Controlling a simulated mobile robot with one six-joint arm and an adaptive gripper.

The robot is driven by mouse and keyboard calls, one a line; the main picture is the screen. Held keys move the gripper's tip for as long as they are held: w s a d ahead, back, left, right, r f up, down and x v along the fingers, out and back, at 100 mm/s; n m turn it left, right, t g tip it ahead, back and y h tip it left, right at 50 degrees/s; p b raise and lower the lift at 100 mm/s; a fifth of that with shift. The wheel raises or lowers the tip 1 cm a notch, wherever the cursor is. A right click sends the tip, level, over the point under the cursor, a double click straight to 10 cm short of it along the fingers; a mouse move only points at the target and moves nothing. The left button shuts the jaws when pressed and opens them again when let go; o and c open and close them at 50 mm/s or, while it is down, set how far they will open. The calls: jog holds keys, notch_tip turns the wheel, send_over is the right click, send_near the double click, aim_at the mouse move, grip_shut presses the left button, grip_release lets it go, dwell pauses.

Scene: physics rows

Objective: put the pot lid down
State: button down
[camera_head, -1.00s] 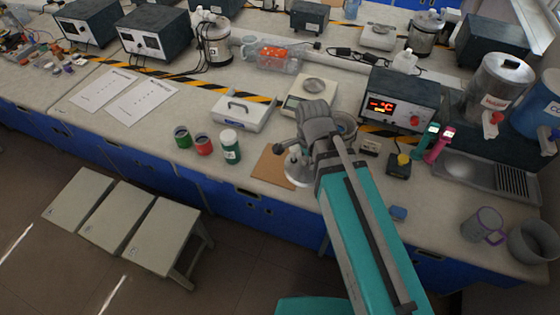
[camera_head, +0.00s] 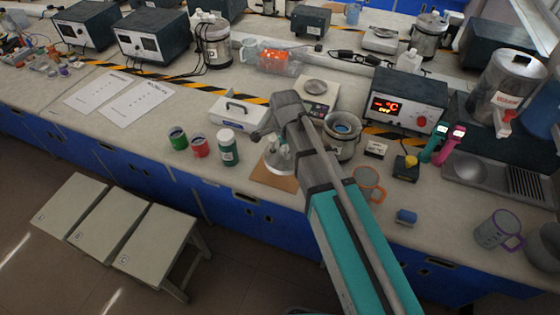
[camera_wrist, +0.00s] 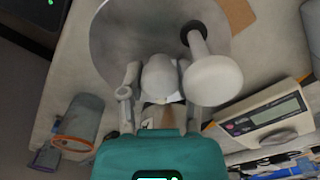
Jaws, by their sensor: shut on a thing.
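My gripper (camera_wrist: 160,98) is shut on the knob (camera_wrist: 160,76) of the pot lid. The lid is a wide round grey metal disc (camera_wrist: 125,35) beyond the fingers in the wrist view. In the head view the lid (camera_head: 279,163) is over the brown square mat (camera_head: 282,184), partly hidden by my wrist. I cannot tell whether the lid touches the mat. The mat's corner also shows at the top of the wrist view (camera_wrist: 238,12). The open metal pot (camera_head: 341,148), with blue inside, stands right of my gripper.
Left of the mat stand a green-white jar (camera_head: 228,148), a red can (camera_head: 199,147) and a green can (camera_head: 177,139). A scale (camera_head: 316,104) is behind. An orange mug (camera_head: 370,184) and a blue block (camera_head: 405,216) lie right of my arm. The bench's front edge is close to the mat.

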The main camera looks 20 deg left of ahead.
aim_at(281, 156)
jog(key=shift+w+a+f+b, duration=0.45)
jog(key=shift+a+f, duration=0.05)
jog(key=shift+f, duration=0.3)
jog(key=shift+w+a+f+b, duration=0.35)
jog(key=shift+a+f+b, duration=0.05)
jog(key=shift+f+b, duration=0.35)
jog(key=shift+s+d+f+b, duration=0.1)
jog(key=shift+f+b, duration=1.15)
jog(key=shift+f, duration=0.15)
jog(key=shift+c, duration=1.5)
grip_release()
jog(key=shift+r, duration=0.2)
notch_tip(281, 156, up, 12)
jog(key=p, duration=1.2)
